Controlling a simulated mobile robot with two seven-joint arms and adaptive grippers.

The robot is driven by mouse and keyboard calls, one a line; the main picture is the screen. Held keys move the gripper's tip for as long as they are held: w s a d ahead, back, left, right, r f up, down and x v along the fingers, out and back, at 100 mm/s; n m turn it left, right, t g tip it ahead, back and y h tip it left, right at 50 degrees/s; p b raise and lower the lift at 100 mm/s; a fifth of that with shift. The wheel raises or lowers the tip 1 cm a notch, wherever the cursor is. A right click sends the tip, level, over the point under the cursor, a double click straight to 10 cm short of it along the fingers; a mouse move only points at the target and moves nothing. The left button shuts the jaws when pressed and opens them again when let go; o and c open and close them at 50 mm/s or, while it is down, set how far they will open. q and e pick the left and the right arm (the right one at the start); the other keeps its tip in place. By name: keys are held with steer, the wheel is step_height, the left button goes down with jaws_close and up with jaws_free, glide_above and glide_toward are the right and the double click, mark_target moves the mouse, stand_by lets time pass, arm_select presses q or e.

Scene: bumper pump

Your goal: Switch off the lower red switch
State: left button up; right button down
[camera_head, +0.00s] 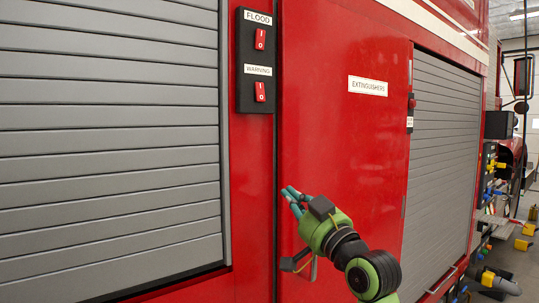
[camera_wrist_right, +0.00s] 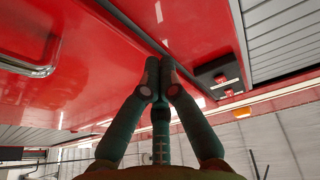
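The lower red switch (camera_head: 260,91) sits on a black panel (camera_head: 243,64) on the red truck body, under a white "WARNING" label (camera_head: 258,70). It has I and O marks; I cannot tell which way it is tipped. The upper red switch (camera_head: 260,39) is above it, under the "FLOOD" label. My right gripper (camera_head: 290,195) is below and right of the panel, apart from it, in front of the red door. Its fingertips meet with nothing between them in the right wrist view (camera_wrist_right: 160,75). The dark panel shows there too (camera_wrist_right: 218,74). My left gripper is out of view.
A grey roller shutter (camera_head: 110,130) is left of the panel. The red door (camera_head: 340,130) with an "EXTINGUISHERS" label is to the right, with a second shutter (camera_head: 440,150) beyond it. A handle (camera_wrist_right: 30,50) shows in the right wrist view. The space before the panel looks clear.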

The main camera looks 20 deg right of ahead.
mark_target(258, 87)
steer(key=s+r+n+t+y, duration=0.2)
steer(key=s+r, duration=0.7)
steer(key=r, duration=0.5)
steer(key=shift+r+t+y, duration=0.25)
steer(key=shift+t+y, duration=0.15)
steer(key=shift+y, duration=0.1)
steer(key=p+x, duration=0.3)
steer(key=x, duration=0.1)
steer(key=f+p+x, duration=0.1)
steer(key=p+x, duration=0.1)
steer(key=x, duration=0.2)
steer(key=w+p+x, duration=0.1)
steer(key=p+x, duration=0.2)
steer(key=x, duration=0.1)
steer(key=shift+w+a+f+p, duration=0.2)
steer(key=shift+w+a+p, duration=0.05)
steer(key=shift+a+p, duration=0.1)
steer(key=shift+w+a+f, duration=0.1)
steer(key=shift+w+f, duration=0.1)
steer(key=shift+w, duration=0.2)
